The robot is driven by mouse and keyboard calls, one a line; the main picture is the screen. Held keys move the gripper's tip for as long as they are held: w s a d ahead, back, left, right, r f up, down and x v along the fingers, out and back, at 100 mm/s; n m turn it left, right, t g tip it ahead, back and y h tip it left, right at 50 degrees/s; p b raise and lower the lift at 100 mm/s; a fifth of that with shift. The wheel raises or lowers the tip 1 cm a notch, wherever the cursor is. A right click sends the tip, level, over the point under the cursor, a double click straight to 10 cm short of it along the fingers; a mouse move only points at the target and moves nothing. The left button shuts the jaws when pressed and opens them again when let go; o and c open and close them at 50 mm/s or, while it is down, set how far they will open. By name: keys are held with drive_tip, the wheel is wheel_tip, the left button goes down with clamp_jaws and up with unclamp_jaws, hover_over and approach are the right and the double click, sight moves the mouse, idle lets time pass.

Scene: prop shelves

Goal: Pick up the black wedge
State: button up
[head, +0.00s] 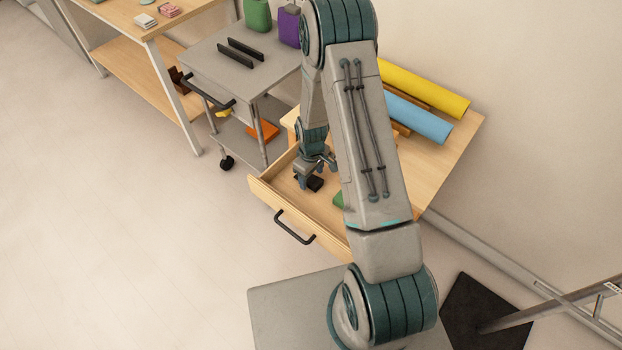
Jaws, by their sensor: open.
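The black wedge (316,184) lies in the open wooden drawer (285,200), small and dark in the head view. My gripper (309,182) is down inside the drawer, right at the wedge, with its fingers open. The gripper partly covers the wedge. I cannot tell from this view whether the fingers stand around it or beside it.
A green object (338,199) lies in the drawer, partly behind my arm. The drawer front has a black handle (295,228). Yellow (425,88) and blue (415,115) rolls lie on the wooden top. A grey cart (225,70) stands to the left.

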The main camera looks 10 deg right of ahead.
drive_tip(key=shift+f, duration=0.55)
drive_tip(key=shift+c, duration=0.3)
drive_tip(key=c, duration=1)
